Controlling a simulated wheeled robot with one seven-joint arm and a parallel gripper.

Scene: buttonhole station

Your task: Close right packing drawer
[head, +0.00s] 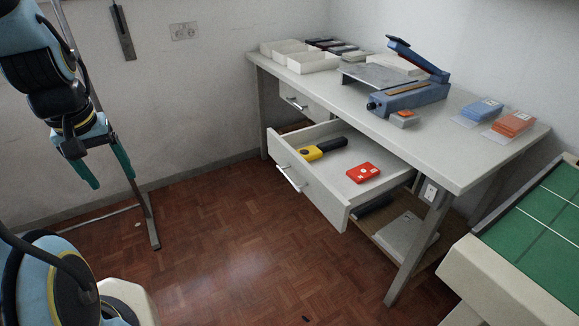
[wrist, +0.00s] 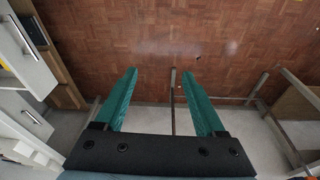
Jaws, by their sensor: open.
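The right packing drawer (head: 312,190) is pulled well out from under the packing table in the head view. It has a white front with a metal bar handle (head: 289,178). A yellow and black tool (head: 321,149) and a red box (head: 363,172) lie in it. My gripper (head: 110,173) hangs at the upper left, open and empty, well apart from the drawer. Drawer fronts with a handle (wrist: 37,116) show at that view's left edge.
The packing table (head: 462,164) carries white trays, a blue sealer (head: 408,97) and stacks of packets. The left drawer (head: 301,103) looks shut. A green-topped table (head: 540,215) stands at right. A metal stand (head: 152,218) is near my gripper. The parquet floor before the drawer is clear.

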